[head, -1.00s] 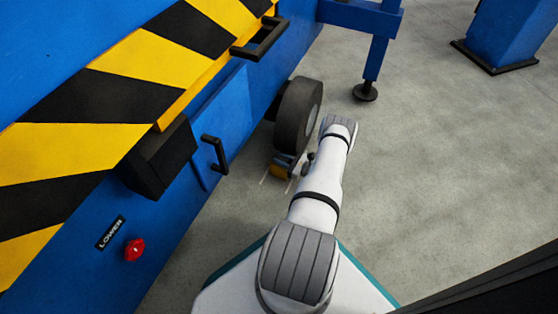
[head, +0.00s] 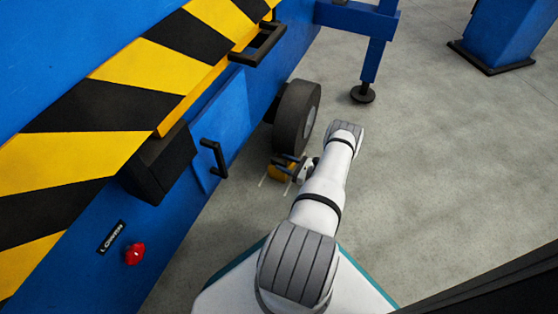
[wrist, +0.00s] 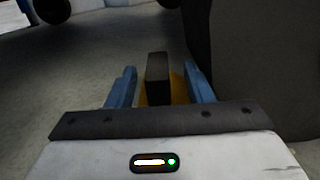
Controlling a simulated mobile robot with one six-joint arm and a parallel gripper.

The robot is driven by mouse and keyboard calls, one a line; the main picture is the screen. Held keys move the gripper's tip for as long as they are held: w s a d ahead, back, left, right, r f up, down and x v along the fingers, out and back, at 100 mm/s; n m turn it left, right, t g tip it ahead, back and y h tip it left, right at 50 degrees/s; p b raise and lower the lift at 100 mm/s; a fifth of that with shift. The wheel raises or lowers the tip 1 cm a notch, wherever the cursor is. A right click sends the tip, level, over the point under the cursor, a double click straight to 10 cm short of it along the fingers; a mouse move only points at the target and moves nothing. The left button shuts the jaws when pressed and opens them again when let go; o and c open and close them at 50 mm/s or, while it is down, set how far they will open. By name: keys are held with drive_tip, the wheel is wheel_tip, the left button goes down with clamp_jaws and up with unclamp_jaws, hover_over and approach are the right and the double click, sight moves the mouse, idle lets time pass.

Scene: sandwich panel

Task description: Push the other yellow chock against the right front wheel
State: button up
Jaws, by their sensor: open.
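The yellow chock (head: 281,172) lies on the floor at the near foot of the black wheel (head: 297,117), in the middle of the head view. I cannot tell whether it touches the tyre. My gripper (head: 288,163) is low, at the chock, and partly covers it. In the wrist view my blue fingers (wrist: 160,84) are apart. The chock's yellow body (wrist: 176,90) and an upright dark block (wrist: 158,67) on it show between them. The wheel (wrist: 262,60) fills the right side there, close to the right finger.
The blue machine (head: 222,105) with black and yellow stripes stands along the left, with black handles jutting out. A blue support leg (head: 375,60) stands beyond the wheel. The concrete floor to the right (head: 450,160) is clear. Pale lines (head: 264,180) mark the floor beside the chock.

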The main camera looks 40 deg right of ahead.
drive_tip(key=shift+p+v, duration=0.4)
drive_tip(key=shift+v, duration=1.95)
